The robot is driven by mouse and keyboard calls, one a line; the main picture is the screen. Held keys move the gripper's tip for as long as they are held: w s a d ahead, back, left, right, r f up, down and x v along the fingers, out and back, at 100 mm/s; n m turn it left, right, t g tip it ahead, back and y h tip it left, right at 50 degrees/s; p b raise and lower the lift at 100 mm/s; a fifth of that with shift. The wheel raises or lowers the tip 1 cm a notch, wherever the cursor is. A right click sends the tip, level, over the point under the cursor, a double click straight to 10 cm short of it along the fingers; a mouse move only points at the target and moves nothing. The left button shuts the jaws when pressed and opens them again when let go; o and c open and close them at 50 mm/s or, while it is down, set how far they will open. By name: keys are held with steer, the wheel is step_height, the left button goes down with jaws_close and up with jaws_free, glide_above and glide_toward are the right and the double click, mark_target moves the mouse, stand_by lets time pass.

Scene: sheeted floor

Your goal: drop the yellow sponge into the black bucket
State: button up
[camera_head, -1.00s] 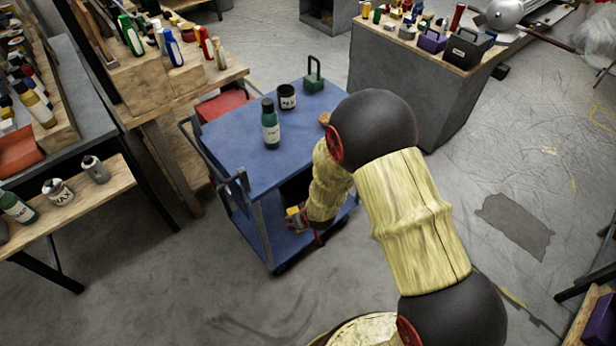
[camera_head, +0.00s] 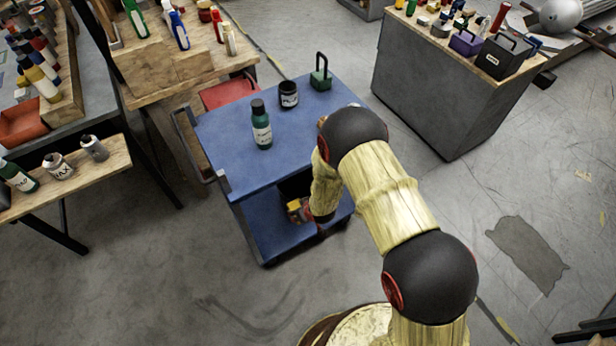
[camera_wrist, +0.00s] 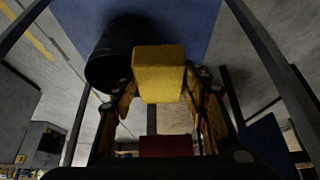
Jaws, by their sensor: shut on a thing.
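The yellow sponge (camera_wrist: 159,70) is held between the two fingers of my gripper (camera_wrist: 160,88) in the wrist view. In the head view the sponge (camera_head: 293,205) shows as a small yellow patch at my gripper (camera_head: 298,210), by the open side of the blue cart at lower-shelf height. The black bucket (camera_wrist: 118,52) is just left of and behind the sponge in the wrist view, by the cart's blue shelf (camera_wrist: 197,22). The sponge appears outside the bucket; I cannot tell whether they touch. In the head view the bucket is not clearly distinguishable under the cart's top.
The blue cart's top (camera_head: 225,145) overhangs the lower shelf (camera_head: 262,228) and carries a green bottle (camera_head: 262,130), a black jar (camera_head: 288,95) and a green weight-like block (camera_head: 320,78). Cart posts stand close around my gripper. Workbenches are left and right; the front floor is clear.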

steer(key=w+a+f+b, duration=0.1)
steer(key=w+f+b, duration=0.5)
steer(key=w+f, duration=0.6)
steer(key=shift+w+a+f, duration=0.15)
steer(key=shift+w+f, duration=0.2)
steer(key=shift+w, duration=0.8)
steer(key=shift+f+b, duration=0.4)
steer(key=shift+f, duration=0.1)
steer(key=o, duration=1)
